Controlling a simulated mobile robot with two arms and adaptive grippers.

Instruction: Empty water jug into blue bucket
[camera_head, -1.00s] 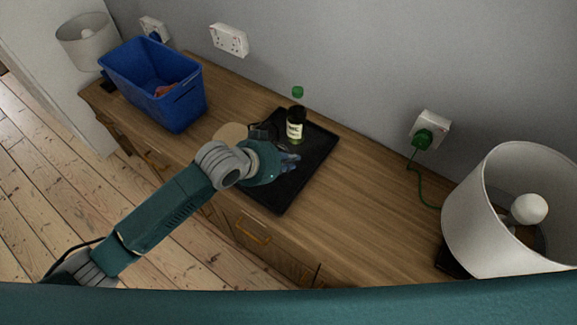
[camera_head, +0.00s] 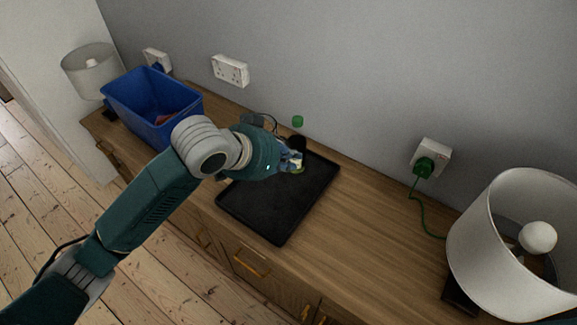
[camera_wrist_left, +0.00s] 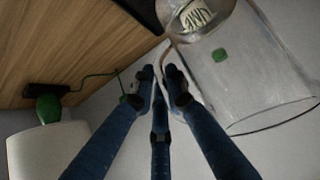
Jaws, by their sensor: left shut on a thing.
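My left gripper (camera_head: 290,163) is over the back part of the black tray. In the left wrist view its blue fingers (camera_wrist_left: 160,78) are shut around the handle (camera_wrist_left: 178,62) of a large clear jug (camera_wrist_left: 262,75). The jug's dark rim faces the lower right there. The blue bucket (camera_head: 125,92) stands at the left end of the cabinet, open at the top, with something reddish (camera_head: 165,119) inside. My right gripper is out of view.
The black tray (camera_head: 268,212) lies on the wooden cabinet. A dark bottle (camera_head: 298,143) with a green cap (camera_head: 297,121) stands behind my gripper. Lamps stand at the left (camera_head: 88,68) and right (camera_head: 490,240). A green plug and cord (camera_head: 428,168) hang by the wall. The cabinet top between tray and right lamp is clear.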

